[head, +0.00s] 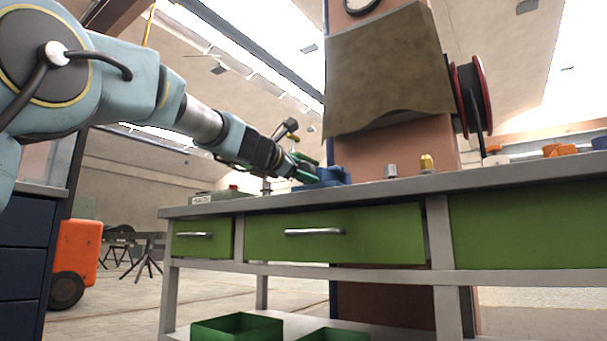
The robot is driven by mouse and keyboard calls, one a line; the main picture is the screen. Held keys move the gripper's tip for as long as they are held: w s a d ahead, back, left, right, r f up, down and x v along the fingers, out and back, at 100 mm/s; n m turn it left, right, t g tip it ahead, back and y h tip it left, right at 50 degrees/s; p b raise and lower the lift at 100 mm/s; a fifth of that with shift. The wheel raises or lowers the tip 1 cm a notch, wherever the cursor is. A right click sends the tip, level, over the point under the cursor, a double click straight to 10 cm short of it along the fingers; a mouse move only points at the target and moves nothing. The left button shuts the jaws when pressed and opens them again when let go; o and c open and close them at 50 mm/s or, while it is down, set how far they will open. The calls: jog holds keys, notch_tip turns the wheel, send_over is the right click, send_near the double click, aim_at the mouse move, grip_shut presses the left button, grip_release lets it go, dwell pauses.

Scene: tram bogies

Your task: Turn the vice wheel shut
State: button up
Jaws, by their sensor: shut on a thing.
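A blue vice (333,176) stands on the workbench top, left of the bench's middle. A green vice wheel (308,177) shows at its left side, partly covered by my gripper. My gripper (298,166) reaches in from the upper left and is shut on the wheel. The fingertips are small and dark here, so the exact grip on the rim is hard to see. The gap between the vice jaws cannot be made out from this low angle.
The workbench (386,190) has green drawers. A grey part (390,171) and a yellow-topped part (427,164) stand right of the vice. A pale box (212,197) lies to its left. Orange items (560,150) sit far right. Green bins (237,328) are below.

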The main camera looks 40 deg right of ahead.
dwell(0.5)
jog(key=o, duration=1.4)
jog(key=shift+a, duration=0.1)
jog(key=v, duration=1)
jog(key=shift+a, duration=0.3)
